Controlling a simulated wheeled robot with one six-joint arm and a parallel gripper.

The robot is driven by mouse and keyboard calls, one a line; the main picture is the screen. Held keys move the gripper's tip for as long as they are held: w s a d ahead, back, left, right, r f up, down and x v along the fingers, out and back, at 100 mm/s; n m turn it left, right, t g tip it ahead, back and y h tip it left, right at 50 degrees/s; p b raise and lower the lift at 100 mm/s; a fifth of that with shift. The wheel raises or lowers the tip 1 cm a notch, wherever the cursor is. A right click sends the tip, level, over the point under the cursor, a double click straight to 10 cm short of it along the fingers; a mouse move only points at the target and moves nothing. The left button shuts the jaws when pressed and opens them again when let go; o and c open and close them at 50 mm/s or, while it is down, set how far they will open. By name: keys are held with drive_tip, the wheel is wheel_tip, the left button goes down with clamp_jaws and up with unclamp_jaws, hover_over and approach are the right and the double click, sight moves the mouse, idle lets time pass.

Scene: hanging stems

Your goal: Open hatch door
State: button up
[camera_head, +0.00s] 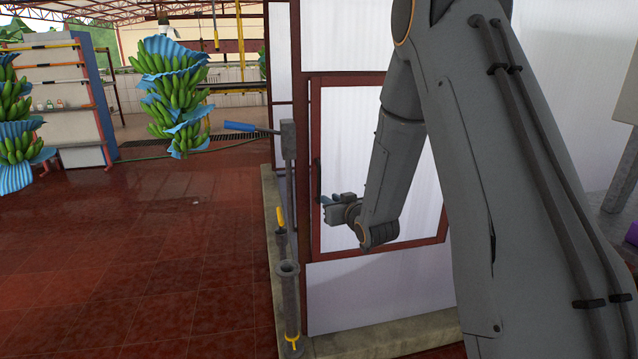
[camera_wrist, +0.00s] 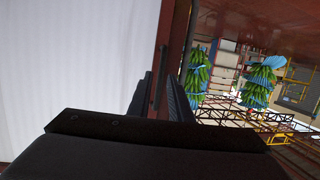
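The hatch door (camera_head: 410,205) is a white panel in a dark red frame, upright in the white wall; its panel fills the left of the wrist view (camera_wrist: 75,55). It looks closed. A small dark fitting, seemingly the handle, sits on its left edge (camera_head: 317,170); a dark bar on the red edge shows in the wrist view (camera_wrist: 161,64). My gripper (camera_head: 328,205) is in front of the door's lower left side, close to that edge. In the wrist view its dark fingers (camera_wrist: 160,100) stand apart with a narrow gap. Whether they touch the handle is hidden.
A grey post with a blue-handled lever (camera_head: 240,127) and a grey pipe with a yellow handle (camera_head: 288,300) stand left of the door. A low concrete curb (camera_head: 385,333) runs below it. Banana bunches (camera_head: 175,95) hang at the left. The red tiled floor (camera_head: 150,270) is clear.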

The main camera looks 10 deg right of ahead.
sight(320, 183)
drive_tip(key=w, duration=0.3)
drive_tip(key=w+a+r+t+p, duration=0.1)
drive_tip(key=w, duration=0.2)
drive_tip(key=w+t+y, duration=0.1)
drive_tip(key=w, duration=0.2)
drive_tip(key=shift+w+a+r, duration=0.3)
drive_tip(key=shift+a+r, duration=0.05)
drive_tip(key=shift+a, duration=0.05)
drive_tip(key=shift+c, duration=0.5)
clamp_jaws()
